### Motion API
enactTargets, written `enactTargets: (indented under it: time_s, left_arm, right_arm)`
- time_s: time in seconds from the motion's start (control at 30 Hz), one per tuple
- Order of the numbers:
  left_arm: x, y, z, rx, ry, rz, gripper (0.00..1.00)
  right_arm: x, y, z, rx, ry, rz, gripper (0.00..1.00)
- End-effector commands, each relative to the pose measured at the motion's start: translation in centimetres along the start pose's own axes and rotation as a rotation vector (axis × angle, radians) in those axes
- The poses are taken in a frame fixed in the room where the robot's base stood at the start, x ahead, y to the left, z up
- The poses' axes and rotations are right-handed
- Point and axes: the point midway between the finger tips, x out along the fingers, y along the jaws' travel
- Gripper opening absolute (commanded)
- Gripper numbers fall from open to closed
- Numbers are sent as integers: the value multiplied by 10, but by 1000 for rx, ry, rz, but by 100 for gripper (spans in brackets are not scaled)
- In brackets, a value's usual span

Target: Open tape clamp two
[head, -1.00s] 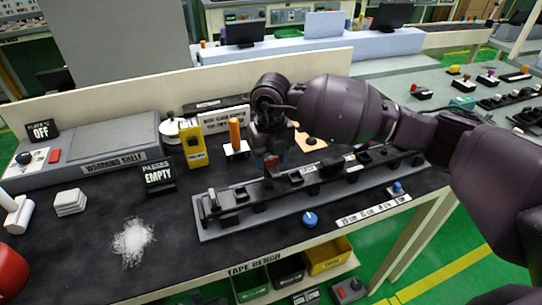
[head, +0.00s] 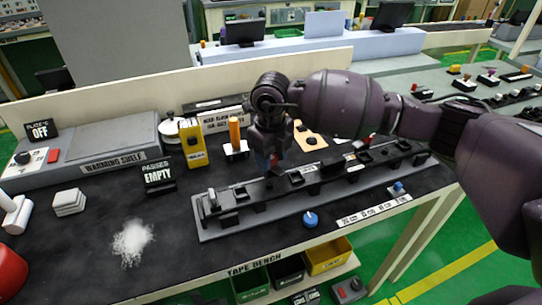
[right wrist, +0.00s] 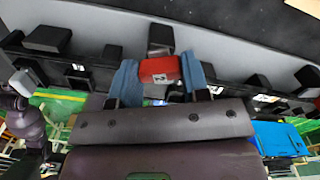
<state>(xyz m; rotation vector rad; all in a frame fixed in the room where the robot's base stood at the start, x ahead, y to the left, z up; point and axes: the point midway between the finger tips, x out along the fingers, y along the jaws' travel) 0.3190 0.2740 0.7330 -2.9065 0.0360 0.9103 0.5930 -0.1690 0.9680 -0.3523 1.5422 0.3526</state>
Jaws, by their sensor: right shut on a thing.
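A long dark tape fixture (head: 255,217) with several black clamps along its rail lies on the bench. My right gripper (head: 271,163) is over the rear side of the fixture, left of its middle. In the right wrist view, a red clamp tab marked 2 (right wrist: 160,70) sits between the two blue fingertips of my right gripper (right wrist: 160,80). The fingers are shut on this tab. In the head view the tab is mostly hidden by the gripper. The exact tilt of its clamp is unclear. My left gripper is not in view.
A blue knob (head: 310,219) stands in front of the fixture. An orange post (head: 234,133) and a yellow device (head: 193,145) stand behind it. A warming shelf (head: 90,150) is at the left. A white powdery patch (head: 133,241) lies on the open bench front.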

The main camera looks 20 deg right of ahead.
Motion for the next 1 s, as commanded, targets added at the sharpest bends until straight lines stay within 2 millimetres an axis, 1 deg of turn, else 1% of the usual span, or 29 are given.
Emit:
enactTargets:
  time_s: [0.6, 0.8, 1.0]
  left_arm:
    - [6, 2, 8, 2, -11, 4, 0]
    - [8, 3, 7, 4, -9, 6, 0]
    - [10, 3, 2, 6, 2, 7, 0]
  right_arm:
    - [1, 0, 0, -578, 1, 0, 19]
    - [0, 0, 0, -729, 0, -1, 19]
    - [0, 0, 0, -834, 0, 0, 19]
